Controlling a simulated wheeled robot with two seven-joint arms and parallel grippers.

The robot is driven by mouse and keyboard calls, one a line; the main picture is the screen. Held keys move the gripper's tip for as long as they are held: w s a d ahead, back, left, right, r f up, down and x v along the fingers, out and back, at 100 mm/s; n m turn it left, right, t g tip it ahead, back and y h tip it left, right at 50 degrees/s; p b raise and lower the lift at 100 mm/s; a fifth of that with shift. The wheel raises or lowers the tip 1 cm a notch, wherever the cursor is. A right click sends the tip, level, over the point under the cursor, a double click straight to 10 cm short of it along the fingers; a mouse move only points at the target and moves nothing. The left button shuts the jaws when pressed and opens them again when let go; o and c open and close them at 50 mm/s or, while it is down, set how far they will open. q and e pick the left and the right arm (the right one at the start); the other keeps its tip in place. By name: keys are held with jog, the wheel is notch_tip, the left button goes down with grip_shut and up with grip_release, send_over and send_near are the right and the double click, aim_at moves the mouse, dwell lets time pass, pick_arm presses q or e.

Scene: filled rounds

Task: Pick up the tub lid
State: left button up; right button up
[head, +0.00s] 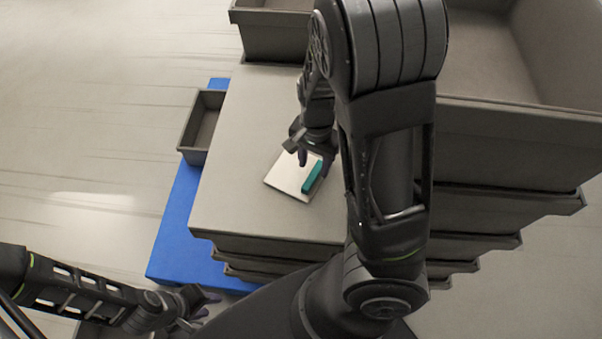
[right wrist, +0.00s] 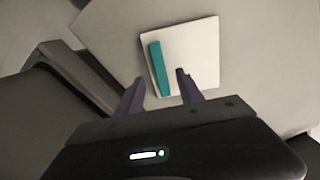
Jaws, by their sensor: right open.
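The tub lid (head: 285,176) is a flat, white square with a raised teal bar (head: 312,177) across it. It lies on the grey top of a stack of crates in the head view. In the right wrist view the lid (right wrist: 195,45) lies ahead of the fingers, with its teal bar (right wrist: 160,69) upright in the picture. My right gripper (right wrist: 157,88) is open, its purple fingers on either side of the bar's near end. I cannot tell whether they touch it. My left gripper (head: 208,305) is low at the left, away from the lid; its jaw gap is unclear.
The grey stack top (head: 240,130) around the lid is clear. A small grey bin (head: 201,127) stands left of it by a blue surface (head: 177,218). A large grey crate (head: 520,118) stands at the right, another crate (head: 272,38) at the back.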

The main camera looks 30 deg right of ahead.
aim_at(313, 174)
notch_tip(313, 174, down, 4)
jog(key=shift+w+f+b, duration=0.1)
jog(key=shift+b, duration=0.55)
grip_shut()
dwell(0.3)
